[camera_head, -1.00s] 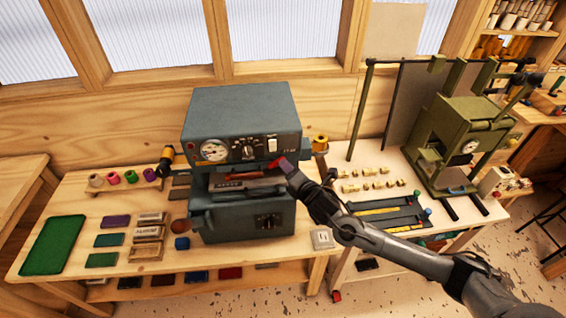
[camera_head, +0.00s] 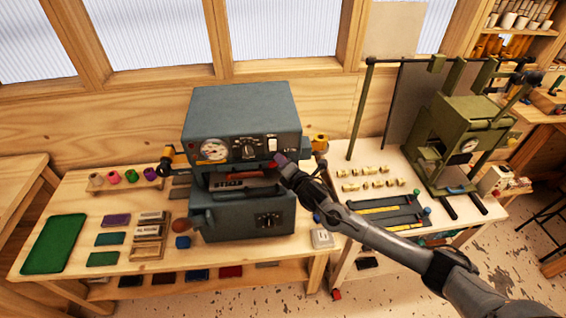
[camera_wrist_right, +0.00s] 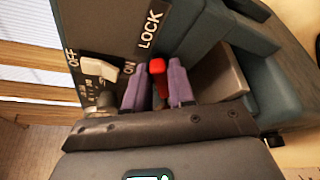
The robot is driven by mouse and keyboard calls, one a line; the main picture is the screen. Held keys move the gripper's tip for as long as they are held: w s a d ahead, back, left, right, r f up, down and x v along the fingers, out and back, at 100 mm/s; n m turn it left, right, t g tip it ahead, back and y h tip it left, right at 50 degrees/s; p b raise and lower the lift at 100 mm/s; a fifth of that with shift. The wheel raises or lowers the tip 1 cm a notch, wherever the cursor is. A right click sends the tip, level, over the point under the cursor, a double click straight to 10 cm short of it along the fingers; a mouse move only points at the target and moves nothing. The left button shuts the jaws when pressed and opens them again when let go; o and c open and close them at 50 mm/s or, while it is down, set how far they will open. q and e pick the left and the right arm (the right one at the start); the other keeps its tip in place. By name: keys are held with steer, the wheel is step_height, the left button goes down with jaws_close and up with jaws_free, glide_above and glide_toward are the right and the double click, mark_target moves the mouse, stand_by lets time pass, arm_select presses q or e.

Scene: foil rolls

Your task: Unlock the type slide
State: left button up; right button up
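The grey-blue foil press (camera_head: 243,115) stands on the left table. Its type slide (camera_head: 228,183) shows in the dark slot in front, partly covered by my right gripper. My right gripper (camera_head: 281,159) is at the right side of the slot, by a red part (camera_head: 272,164). In the right wrist view, a red-knobbed lever (camera_wrist_right: 157,66) stands between the two purple fingers (camera_wrist_right: 158,88), below the word LOCK. The fingers are close on both sides of the lever; whether they press on it I cannot tell. My left gripper is not in view.
An ON/OFF switch (camera_wrist_right: 100,68) is beside the fingers in the wrist view. Foil rolls (camera_head: 131,176), a green mat (camera_head: 52,245) and small blocks lie left of the press. The right table holds brass pieces (camera_head: 367,170) and a green press (camera_head: 465,140).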

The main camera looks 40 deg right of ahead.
jaws_close()
steer(key=shift+f, duration=0.1)
steer(key=m+t+b, duration=0.1)
steer(key=m, duration=0.2)
steer(key=shift+f+t+b, duration=0.1)
steer(key=shift+t+b, duration=0.2)
steer(key=shift+b, duration=0.05)
steer(key=shift+m+t+b, duration=0.4)
steer(key=shift+m+b, duration=0.05)
steer(key=shift+m, duration=0.85)
steer(key=o, duration=0.7)
jaws_free()
